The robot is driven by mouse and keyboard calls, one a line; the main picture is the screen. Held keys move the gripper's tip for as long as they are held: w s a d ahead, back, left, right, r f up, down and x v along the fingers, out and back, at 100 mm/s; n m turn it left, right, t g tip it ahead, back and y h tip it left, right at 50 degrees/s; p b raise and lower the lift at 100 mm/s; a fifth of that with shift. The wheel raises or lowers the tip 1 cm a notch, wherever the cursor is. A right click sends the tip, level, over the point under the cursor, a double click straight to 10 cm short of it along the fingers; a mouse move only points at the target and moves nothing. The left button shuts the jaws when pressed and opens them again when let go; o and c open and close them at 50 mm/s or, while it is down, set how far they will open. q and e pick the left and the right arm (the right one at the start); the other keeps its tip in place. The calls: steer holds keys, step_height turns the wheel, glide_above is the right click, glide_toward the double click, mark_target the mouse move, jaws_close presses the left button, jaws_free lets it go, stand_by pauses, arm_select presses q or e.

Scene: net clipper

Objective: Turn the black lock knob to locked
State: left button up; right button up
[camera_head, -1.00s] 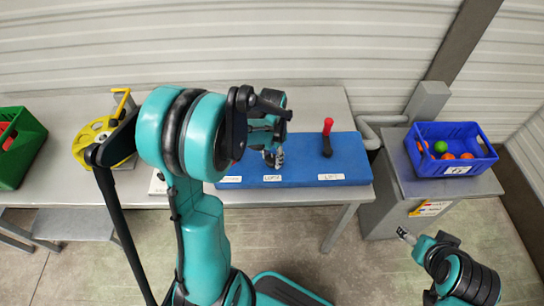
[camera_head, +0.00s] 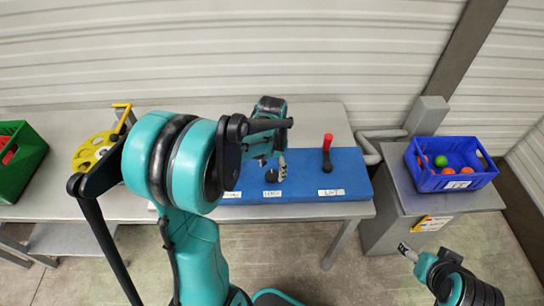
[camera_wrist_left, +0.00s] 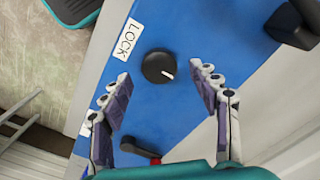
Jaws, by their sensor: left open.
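The black round lock knob (camera_wrist_left: 158,66) sits on the blue panel (camera_wrist_left: 190,30), by a white LOCK label (camera_wrist_left: 127,39). Its white mark points to the lower right in the left wrist view, away from the label. In the head view the knob (camera_head: 271,176) shows partly under my left gripper (camera_head: 279,163). In the left wrist view my left gripper (camera_wrist_left: 163,95) is open, its fingers apart and the knob between and slightly beyond their tips. No contact shows. My right gripper (camera_head: 407,250) is low at the right, away from the panel; its jaw opening is too small to judge.
A red-handled lever (camera_head: 327,146) stands on the panel's right part. A blue crate (camera_head: 452,180) with balls is on the right-hand grey stand. A yellow reel (camera_head: 92,150) and green crate (camera_head: 22,160) are left. Another black part (camera_wrist_left: 293,22) shows in the wrist view.

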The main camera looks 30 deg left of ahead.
mark_target(272, 174)
arm_select(q)
step_height(272, 174, up, 9)
steer(key=shift+r, duration=0.15)
stand_by(0.5)
steer(key=s+d+r+n+t, duration=0.1)
steer(key=s+d+n+t, duration=0.1)
steer(key=s+d+t, duration=0.5)
steer(key=shift+s+d+n, duration=0.4)
steer(key=shift+s+d, duration=1.45)
steer(key=shift+s, duration=0.4)
